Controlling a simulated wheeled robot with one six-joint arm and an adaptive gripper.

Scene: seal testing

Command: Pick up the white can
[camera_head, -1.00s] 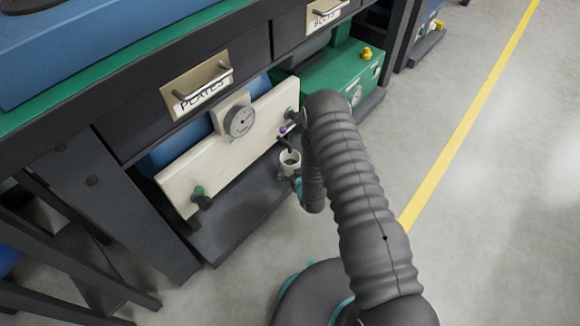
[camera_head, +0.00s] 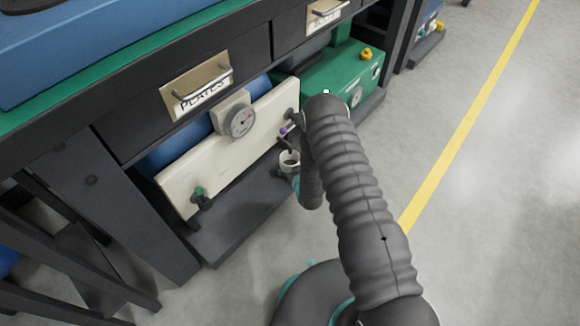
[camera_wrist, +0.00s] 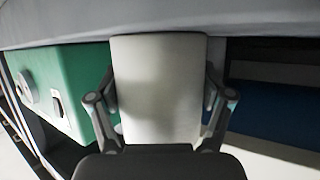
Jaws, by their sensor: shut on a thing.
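The white can (camera_wrist: 158,85) fills the middle of the wrist view, with its smooth pale side facing the camera. My gripper (camera_wrist: 160,98) has one jointed finger on each side of the can and is shut on it. The can's far end meets a grey band at the top of the picture; I cannot tell if they touch.
A pale panel with a gauge (camera_head: 240,121) and valves stands on the low shelf (camera_head: 240,225) under the bench. A green machine (camera_head: 340,75) stands to its right. Drawers (camera_head: 196,88) hang above. The floor right of the yellow line (camera_head: 470,120) is clear.

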